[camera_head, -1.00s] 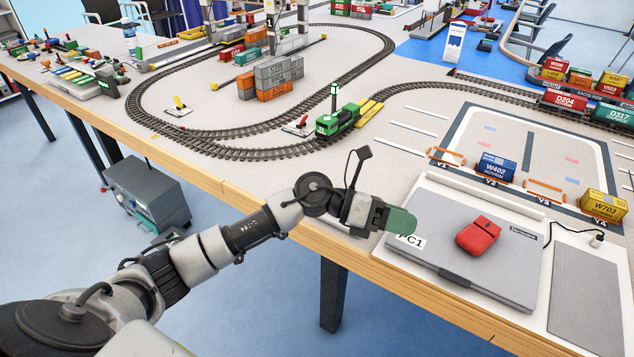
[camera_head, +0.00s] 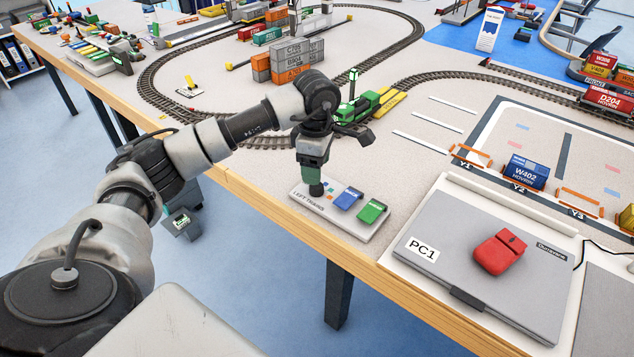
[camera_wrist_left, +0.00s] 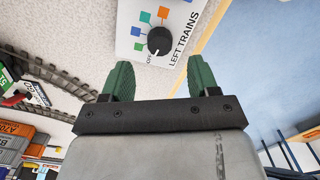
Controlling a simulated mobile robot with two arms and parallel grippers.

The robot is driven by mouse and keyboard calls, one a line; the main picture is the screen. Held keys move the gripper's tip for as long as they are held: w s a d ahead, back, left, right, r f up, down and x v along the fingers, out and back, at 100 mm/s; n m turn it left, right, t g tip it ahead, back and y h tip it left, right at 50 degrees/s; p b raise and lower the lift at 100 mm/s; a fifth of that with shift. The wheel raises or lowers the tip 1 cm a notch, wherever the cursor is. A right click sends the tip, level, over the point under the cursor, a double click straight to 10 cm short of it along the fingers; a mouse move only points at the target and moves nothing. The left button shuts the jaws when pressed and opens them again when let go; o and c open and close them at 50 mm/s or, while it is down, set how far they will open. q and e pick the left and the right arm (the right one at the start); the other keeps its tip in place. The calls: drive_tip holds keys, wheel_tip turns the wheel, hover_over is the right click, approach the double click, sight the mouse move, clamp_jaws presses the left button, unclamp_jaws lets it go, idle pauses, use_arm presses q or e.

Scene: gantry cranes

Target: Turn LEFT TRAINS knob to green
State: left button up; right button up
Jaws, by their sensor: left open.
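The LEFT TRAINS panel (camera_head: 341,221) is a light plate near the table's front edge, with blue and green blocks at its right end. Its round black knob (camera_head: 316,189) is at the left end, just under my left gripper (camera_head: 313,168). In the left wrist view the knob (camera_wrist_left: 160,41) lies ahead of the open, empty green fingers of my left gripper (camera_wrist_left: 161,75), centred between them and apart from both. Its pale mark seems to face the OFF label. Blue, green and orange squares ring the knob on the panel (camera_wrist_left: 128,13). My right gripper is out of view.
A closed laptop marked PC1 (camera_head: 450,270) with a red pouch (camera_head: 499,252) on it lies right of the panel. A green locomotive (camera_head: 357,107) and track (camera_head: 180,107) lie behind. Stacked containers (camera_head: 285,65) stand farther back.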

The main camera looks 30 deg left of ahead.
sight(317, 188)
use_arm(q)
wheel_tip(317, 188, down, 5)
drive_tip(key=shift+f, duration=0.2)
drive_tip(key=c, duration=0.9)
